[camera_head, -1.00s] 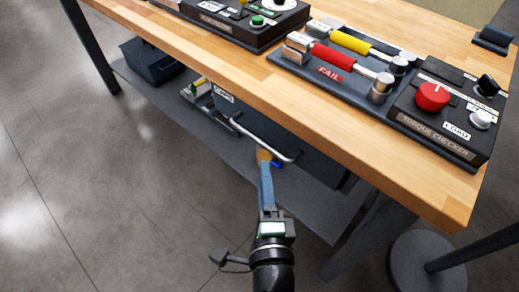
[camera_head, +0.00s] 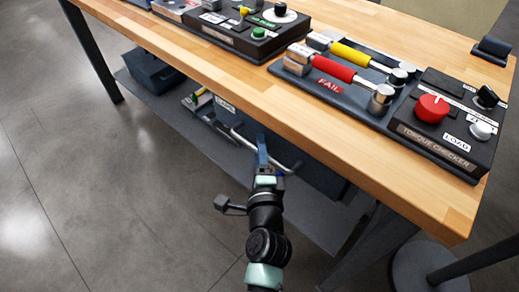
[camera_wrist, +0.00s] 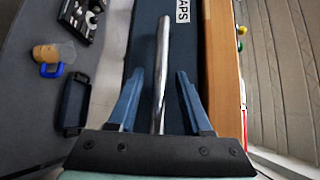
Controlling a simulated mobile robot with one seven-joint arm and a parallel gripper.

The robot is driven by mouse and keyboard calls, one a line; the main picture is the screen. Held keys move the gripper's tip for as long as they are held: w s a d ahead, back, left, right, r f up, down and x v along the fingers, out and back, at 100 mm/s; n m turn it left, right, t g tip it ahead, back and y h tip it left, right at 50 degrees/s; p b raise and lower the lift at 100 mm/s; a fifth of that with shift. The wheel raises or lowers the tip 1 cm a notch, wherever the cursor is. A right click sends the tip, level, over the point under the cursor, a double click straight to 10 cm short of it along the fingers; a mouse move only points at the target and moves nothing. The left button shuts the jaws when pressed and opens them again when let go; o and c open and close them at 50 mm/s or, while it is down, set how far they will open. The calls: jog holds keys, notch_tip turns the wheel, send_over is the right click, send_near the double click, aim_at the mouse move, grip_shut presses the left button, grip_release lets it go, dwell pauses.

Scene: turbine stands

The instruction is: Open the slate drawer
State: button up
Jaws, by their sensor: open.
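The slate drawer (camera_head: 322,180) hangs under the wooden bench and looks closed. Its silver bar handle (camera_head: 287,166) runs along the front, partly hidden behind my gripper (camera_head: 262,142). In the wrist view the handle (camera_wrist: 162,60) runs between the two blue fingers of my gripper (camera_wrist: 158,78). The fingers are open, one on each side of the bar, with gaps visible on both sides. The drawer front (camera_wrist: 145,45) shows dark behind the bar, with a white label (camera_wrist: 183,12) ending in "APS".
The wooden bench top (camera_head: 220,75) overhangs just above the drawer. A torque checker (camera_head: 445,125) and a fixture with red and yellow handles stand on it. A dark bin (camera_head: 150,70) sits on the lower shelf at left. The floor in front is clear.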

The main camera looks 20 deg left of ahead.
jog(key=shift+w+a, duration=0.1)
jog(key=shift+w, duration=0.05)
grip_shut()
dwell(1.4)
